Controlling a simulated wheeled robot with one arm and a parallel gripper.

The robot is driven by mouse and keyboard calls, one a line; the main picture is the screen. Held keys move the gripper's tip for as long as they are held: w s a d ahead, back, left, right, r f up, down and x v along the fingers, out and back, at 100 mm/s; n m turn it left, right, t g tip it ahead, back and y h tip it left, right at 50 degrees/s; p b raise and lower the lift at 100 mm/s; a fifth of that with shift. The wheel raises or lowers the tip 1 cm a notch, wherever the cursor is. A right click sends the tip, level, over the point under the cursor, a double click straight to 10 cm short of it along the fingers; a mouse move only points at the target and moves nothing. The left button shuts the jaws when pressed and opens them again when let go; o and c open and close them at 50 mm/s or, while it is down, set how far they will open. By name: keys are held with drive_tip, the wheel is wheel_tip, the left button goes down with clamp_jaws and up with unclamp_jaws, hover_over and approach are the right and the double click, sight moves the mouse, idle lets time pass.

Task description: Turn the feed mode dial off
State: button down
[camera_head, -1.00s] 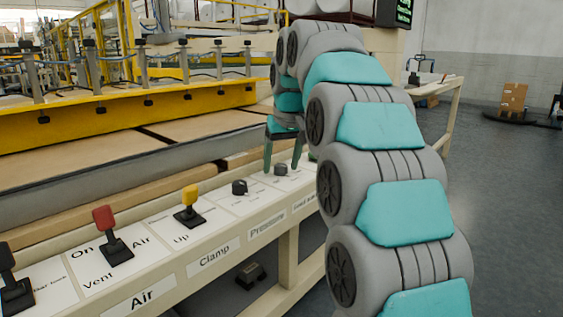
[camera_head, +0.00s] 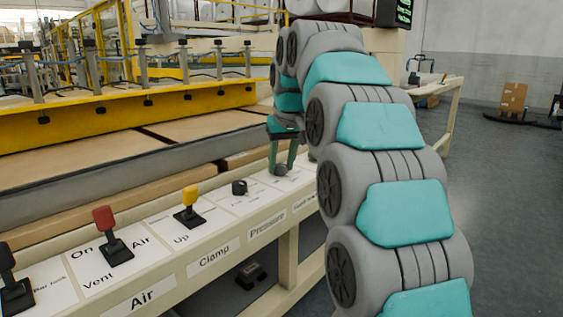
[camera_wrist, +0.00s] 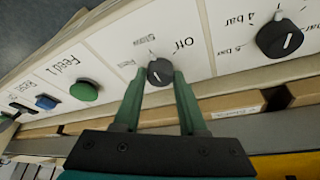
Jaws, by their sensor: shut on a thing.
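The feed mode dial (camera_wrist: 160,72) is a small black round knob on a white panel (camera_wrist: 215,25), among the printed words Off, Slow and Fast. These words look upside down in the wrist view. My gripper (camera_wrist: 160,76) has its two green fingers shut on the dial, one at each side. A pale mark shows on the knob, but its exact setting is hard to read.
A black pressure knob (camera_wrist: 283,38) with bar marks sits right of the dial in the wrist view. A green button (camera_wrist: 84,90) and a blue button (camera_wrist: 46,102) are left. Yellow (camera_head: 190,197) and red (camera_head: 104,220) levers stand along the head-view panel.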

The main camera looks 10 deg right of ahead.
drive_tip(key=m+h+p, duration=0.1)
drive_tip(key=m, duration=0.2)
drive_tip(key=m+h+p, duration=0.1)
drive_tip(key=m, duration=0.2)
drive_tip(key=shift+w+a+r, duration=0.1)
drive_tip(key=shift+a, duration=0.05)
drive_tip(key=m+h, duration=0.1)
drive_tip(key=m, duration=0.2)
drive_tip(key=m+g+h+p, duration=0.1)
drive_tip(key=m, duration=0.1)
drive_tip(key=shift+w+a+m+g+p, duration=0.1)
drive_tip(key=shift+m+g+p, duration=0.2)
drive_tip(key=shift+m, duration=0.1)
idle(0.4)
drive_tip(key=shift+c, duration=2.3)
unclamp_jaws()
